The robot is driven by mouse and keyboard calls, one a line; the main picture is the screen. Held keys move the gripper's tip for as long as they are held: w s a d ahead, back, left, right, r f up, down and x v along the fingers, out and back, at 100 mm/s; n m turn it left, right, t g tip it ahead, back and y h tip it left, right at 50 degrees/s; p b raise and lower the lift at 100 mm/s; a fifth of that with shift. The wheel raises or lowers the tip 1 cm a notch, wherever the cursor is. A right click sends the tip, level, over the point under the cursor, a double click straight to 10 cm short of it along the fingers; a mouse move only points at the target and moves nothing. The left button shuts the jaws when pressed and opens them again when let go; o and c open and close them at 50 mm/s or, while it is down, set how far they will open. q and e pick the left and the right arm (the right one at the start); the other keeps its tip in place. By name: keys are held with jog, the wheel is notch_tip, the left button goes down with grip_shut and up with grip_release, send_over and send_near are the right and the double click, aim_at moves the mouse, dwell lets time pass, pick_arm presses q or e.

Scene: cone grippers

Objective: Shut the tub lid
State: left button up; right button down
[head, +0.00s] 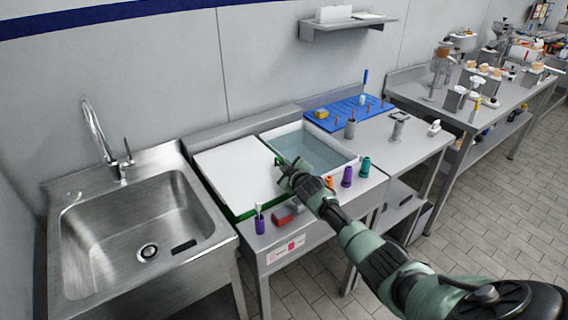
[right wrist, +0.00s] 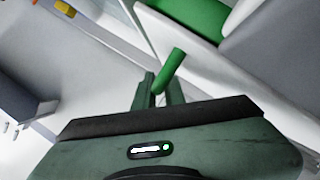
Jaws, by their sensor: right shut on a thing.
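The tub (head: 345,158) is a white-rimmed basin set in the counter, with clear bluish water showing in its open right part. A flat white lid (head: 236,170) with a green front edge lies to the left of the opening. My right gripper (head: 282,166) is at the lid's right edge, beside the opening. In the right wrist view, the fingers (right wrist: 160,88) are shut on a green handle (right wrist: 172,66), whose upper end sticks out past them. The gripper hides part of the lid's right edge. My left gripper is not in view.
A steel sink (head: 135,225) is on the left. Orange, purple and teal cones (head: 347,177) stand at the front right, near my right arm. A blue pegboard (head: 350,113) lies behind right.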

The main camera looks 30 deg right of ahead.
jog(key=shift+f, duration=0.15)
jog(key=c, duration=1.5)
grip_release()
jog(key=shift+f, duration=0.1)
jog(key=shift+s, duration=0.1)
jog(key=shift+s+a, duration=0.15)
jog(key=shift+s, duration=0.4)
jog(key=shift+r+v, duration=0.15)
jog(key=shift+v, duration=1.5)
jog(key=shift+r+v, duration=0.15)
jog(key=shift+v, duration=1.5)
jog(key=shift+f, duration=0.1)
